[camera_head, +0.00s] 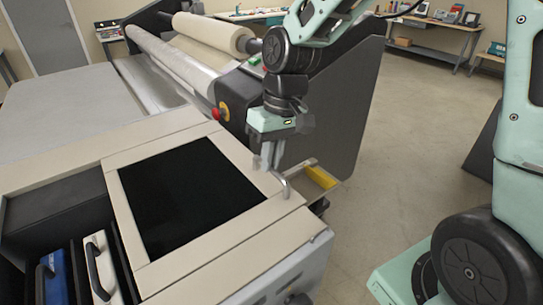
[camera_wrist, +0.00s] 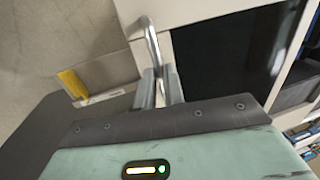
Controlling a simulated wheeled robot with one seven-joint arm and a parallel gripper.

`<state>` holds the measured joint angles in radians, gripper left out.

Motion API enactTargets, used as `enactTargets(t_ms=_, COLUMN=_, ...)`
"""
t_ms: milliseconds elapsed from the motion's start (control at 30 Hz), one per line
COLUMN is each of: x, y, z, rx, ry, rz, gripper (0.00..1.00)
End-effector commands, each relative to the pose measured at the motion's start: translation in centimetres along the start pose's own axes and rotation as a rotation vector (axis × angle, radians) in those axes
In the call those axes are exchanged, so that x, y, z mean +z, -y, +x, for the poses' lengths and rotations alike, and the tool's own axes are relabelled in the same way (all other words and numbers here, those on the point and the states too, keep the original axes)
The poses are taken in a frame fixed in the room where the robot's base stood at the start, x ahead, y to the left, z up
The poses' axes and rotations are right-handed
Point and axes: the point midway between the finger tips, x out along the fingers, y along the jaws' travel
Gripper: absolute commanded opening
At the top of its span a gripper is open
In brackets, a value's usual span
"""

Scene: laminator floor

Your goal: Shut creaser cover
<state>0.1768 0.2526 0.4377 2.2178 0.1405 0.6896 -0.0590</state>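The creaser cover (camera_head: 118,208) is a beige frame around a dark window, lying flat or nearly flat on top of the beige machine. It also shows in the wrist view (camera_wrist: 179,58). Its curved metal handle (camera_head: 286,187) is at the right side of the frame. In the wrist view the handle (camera_wrist: 150,40) runs down between my fingertips. My gripper (camera_head: 266,157) points down at the handle's far end, and its fingers (camera_wrist: 159,86) are close together on either side of the bar. The exact contact is partly hidden.
Left of the cover is an open dark bay with a blue cassette (camera_head: 54,278) and a white cassette (camera_head: 100,265). A small tray with a yellow block (camera_head: 320,177) juts out beside the handle. The laminator with rolls (camera_head: 213,32) stands behind. Floor at right is clear.

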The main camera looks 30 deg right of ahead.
Motion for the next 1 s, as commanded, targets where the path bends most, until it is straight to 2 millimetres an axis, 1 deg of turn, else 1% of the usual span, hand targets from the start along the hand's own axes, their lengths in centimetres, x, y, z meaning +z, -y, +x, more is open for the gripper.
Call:
enactTargets(t_ms=133, x=0.0, y=0.0, z=0.0, rx=0.0, ry=0.0, rz=0.0, gripper=0.0)
enactTargets(t_ms=233, x=0.0, y=0.4, z=0.1, rx=0.0, ry=0.0, rz=-0.002, gripper=0.0)
enactTargets(t_ms=367, x=0.0, y=2.0, z=0.4, rx=-0.001, ry=-0.001, rz=-0.006, gripper=0.0)
enactTargets(t_ms=467, x=-0.1, y=4.2, z=0.9, rx=-0.001, ry=-0.001, rz=-0.008, gripper=0.0)
enactTargets(t_ms=800, x=0.0, y=13.8, z=2.8, rx=-0.003, ry=-0.001, rz=-0.01, gripper=0.0)
enactTargets(t_ms=900, x=-0.1, y=16.3, z=3.3, rx=-0.004, ry=-0.002, rz=-0.009, gripper=0.0)
enactTargets(t_ms=1000, x=-0.1, y=18.3, z=3.6, rx=-0.004, ry=-0.003, rz=-0.007, gripper=0.0)
